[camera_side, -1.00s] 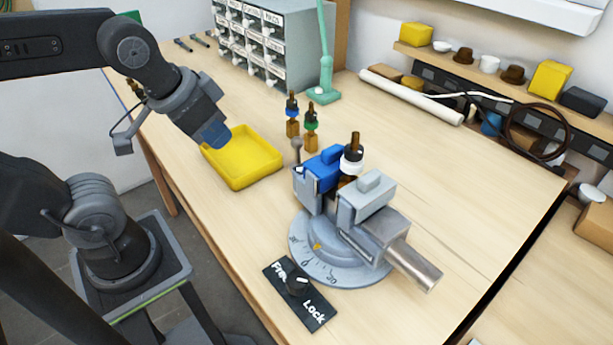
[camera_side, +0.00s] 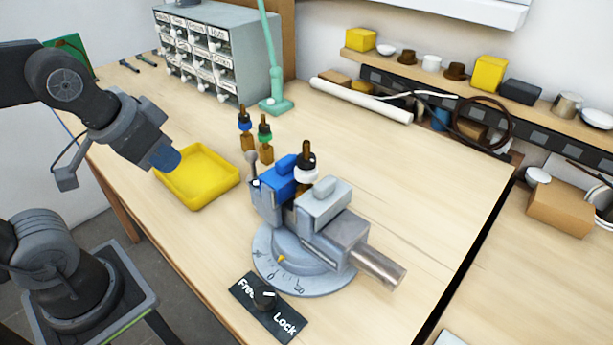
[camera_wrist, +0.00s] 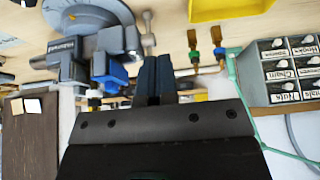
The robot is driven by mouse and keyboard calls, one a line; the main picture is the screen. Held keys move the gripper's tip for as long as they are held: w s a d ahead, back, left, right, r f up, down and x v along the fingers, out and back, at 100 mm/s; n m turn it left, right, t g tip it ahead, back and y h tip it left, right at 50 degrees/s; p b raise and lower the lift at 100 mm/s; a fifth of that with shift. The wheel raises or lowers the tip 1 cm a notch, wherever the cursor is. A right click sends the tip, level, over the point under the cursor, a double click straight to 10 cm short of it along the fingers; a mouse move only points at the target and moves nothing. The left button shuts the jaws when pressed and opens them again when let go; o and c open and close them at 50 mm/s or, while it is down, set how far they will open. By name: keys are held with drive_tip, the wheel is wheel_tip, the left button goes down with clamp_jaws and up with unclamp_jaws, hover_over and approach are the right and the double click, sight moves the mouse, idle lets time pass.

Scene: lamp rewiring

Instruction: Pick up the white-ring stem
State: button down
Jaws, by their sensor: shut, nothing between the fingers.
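The white-ring stem (camera_side: 306,173) stands upright in the vise (camera_side: 318,235), between its blue jaw and grey jaw. It has a dark brown top, a black collar and a white ring; its lower part is hidden by the jaws. My gripper (camera_side: 167,158) is shut and empty, with its blue fingertips at the left side of the yellow tray, well left of the stem. In the wrist view the shut fingers (camera_wrist: 154,72) show in the middle, and the vise (camera_wrist: 85,50) is at upper left.
A blue-ring stem (camera_side: 246,128) and a green-ring stem (camera_side: 265,138) stand behind the vise. The yellow tray (camera_side: 225,186) looks empty. A Free/Lock plate (camera_side: 268,305) lies in front of the vise. A drawer cabinet (camera_side: 215,60) and teal lamp stand (camera_side: 275,95) are behind.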

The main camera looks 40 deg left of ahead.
drive_tip(key=c, duration=0.7)
unclamp_jaws()
drive_tip(key=shift+r, duration=0.1)
wheel_tip(320, 180, up, 11)
drive_tip(key=m+g+y, duration=0.2)
drive_tip(key=m+g, duration=0.2)
drive_tip(key=m, duration=1.3)
hover_over(309, 160)
drive_tip(key=s+a, duration=0.3)
drive_tip(key=w+d+m+y, duration=0.1)
drive_tip(key=d+m+y, duration=0.1)
drive_tip(key=d+m, duration=0.5)
drive_tip(key=shift+n, duration=0.7)
drive_tip(key=x, duration=1.2)
drive_tip(key=shift+w+a, duration=0.15)
drive_tip(key=shift+w, duration=0.1)
